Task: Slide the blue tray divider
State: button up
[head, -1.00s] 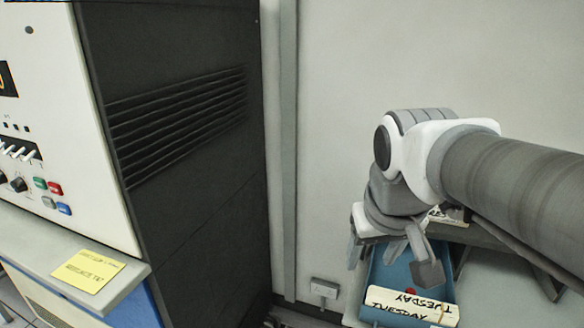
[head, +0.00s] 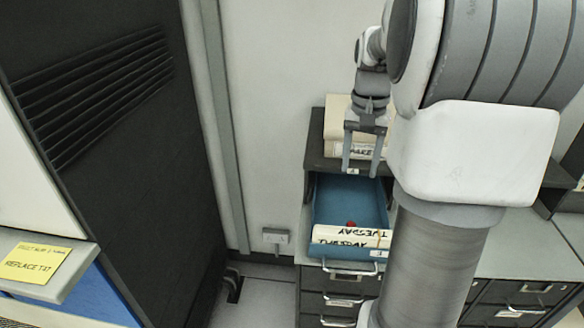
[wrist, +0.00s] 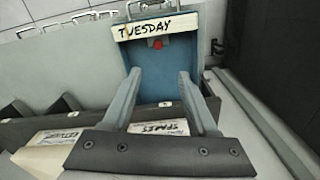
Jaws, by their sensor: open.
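I cannot clearly separate the divider from the blue tray around the knob. My gripper (head: 361,172) is open and empty, pointing down over the back of the tray. In the wrist view its fingers (wrist: 160,76) straddle the tray's middle, apart from the knob.
More drawers with metal handles (head: 341,301) are below the tray. A tall black machine (head: 110,150) and a desk edge with a yellow note (head: 35,262) stand left. My arm hides the cabinet's right part.

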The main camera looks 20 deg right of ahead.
aim_at(352, 224)
jog(key=f, duration=0.6)
jog(key=f+b, duration=0.1)
jog(key=f, duration=1)
jog(key=shift+d+f, duration=0.25)
jog(key=shift+f, duration=0.05)
grip_shut()
dwell(0.7)
